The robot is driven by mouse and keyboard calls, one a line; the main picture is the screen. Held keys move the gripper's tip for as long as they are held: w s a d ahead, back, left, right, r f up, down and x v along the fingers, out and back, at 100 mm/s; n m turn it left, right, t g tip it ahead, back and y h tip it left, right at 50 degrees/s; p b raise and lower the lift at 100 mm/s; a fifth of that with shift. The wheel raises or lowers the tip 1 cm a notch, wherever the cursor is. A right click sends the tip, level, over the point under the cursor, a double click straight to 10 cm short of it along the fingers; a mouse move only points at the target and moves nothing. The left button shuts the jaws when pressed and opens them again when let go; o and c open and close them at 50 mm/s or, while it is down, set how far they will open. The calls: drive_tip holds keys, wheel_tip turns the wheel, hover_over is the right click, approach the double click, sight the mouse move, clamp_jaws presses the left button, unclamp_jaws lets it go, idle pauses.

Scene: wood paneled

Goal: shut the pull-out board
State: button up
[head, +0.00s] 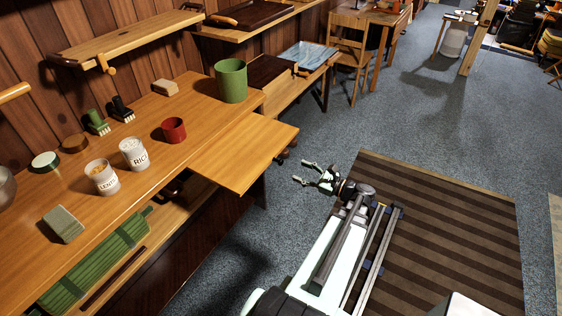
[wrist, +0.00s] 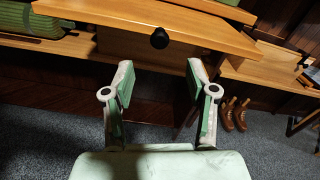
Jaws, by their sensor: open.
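The pull-out board (head: 240,155) is a flat wooden panel sticking out from the front of the long wooden counter. In the wrist view the board (wrist: 105,14) spans the top, with a dark round knob (wrist: 160,38) on its front edge. The knob also shows at the board's edge in the head view (head: 283,157). My gripper (head: 303,172) is open and empty, to the right of the board's front edge and apart from it. In the wrist view my gripper (wrist: 160,68) has its fingers spread either side below the knob, with nothing between them.
The counter (head: 135,190) bears a green pot (head: 231,80), a red cup (head: 174,130), two labelled white jars and brushes. A rolled green bundle (head: 100,260) lies on the shelf below. A striped rug (head: 450,230) lies under my arm. Blue-grey carpet is open beyond.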

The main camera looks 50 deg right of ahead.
sight(281, 163)
drive_tip(key=w, duration=0.3)
drive_tip(key=w+p, duration=0.1)
drive_tip(key=w, duration=0.5)
drive_tip(key=shift+a+p, duration=0.35)
clamp_jaws()
